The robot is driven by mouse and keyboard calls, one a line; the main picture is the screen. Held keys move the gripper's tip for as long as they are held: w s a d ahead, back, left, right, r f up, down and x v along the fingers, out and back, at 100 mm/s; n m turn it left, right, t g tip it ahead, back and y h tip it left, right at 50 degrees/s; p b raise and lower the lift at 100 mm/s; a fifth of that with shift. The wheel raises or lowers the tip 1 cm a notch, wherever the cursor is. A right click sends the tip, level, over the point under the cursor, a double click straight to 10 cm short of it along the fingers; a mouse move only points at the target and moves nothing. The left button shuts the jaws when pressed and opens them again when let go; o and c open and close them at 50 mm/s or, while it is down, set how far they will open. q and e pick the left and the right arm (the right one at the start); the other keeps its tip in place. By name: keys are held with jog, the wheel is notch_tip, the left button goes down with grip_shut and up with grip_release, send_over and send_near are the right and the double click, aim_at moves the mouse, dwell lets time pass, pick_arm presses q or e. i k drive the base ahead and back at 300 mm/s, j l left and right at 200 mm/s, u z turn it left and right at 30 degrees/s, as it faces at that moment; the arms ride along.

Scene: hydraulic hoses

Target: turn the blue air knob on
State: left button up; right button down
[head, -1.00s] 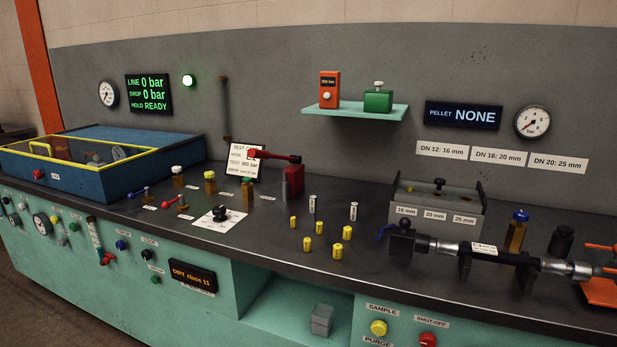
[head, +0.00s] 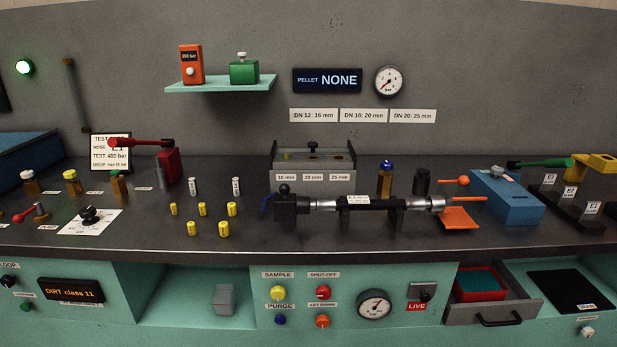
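Which knob is the air knob I cannot tell; no label reading "air" is legible. A small blue knob (head: 280,320) sits on the front panel below the PURGE label (head: 281,307). A blue-topped brass fitting (head: 386,178) stands on the bench behind the hose assembly. A dark blue or black knob (head: 8,281) is at the lower left edge under a label ending in "LOOP". Neither of my grippers is in view.
A black hose (head: 375,203) with metal ends lies across the bench. A yellow knob (head: 278,293), red knob (head: 323,293), orange knob (head: 322,321) and gauge (head: 374,304) share the panel. An open drawer (head: 492,312) juts out at right. Several yellow pellets stand mid-bench.

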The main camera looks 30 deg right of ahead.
aim_at(386, 165)
jog(key=z, duration=1.4)
jog(key=i+l, duration=0.55)
jog(key=i+l+u, duration=0.1)
jog(key=u, duration=0.25)
jog(key=i+l+u, duration=0.1)
jog(key=u, duration=0.3)
jog(key=i+l+u, duration=0.1)
jog(key=u, duration=0.25)
jog(key=l, duration=0.1)
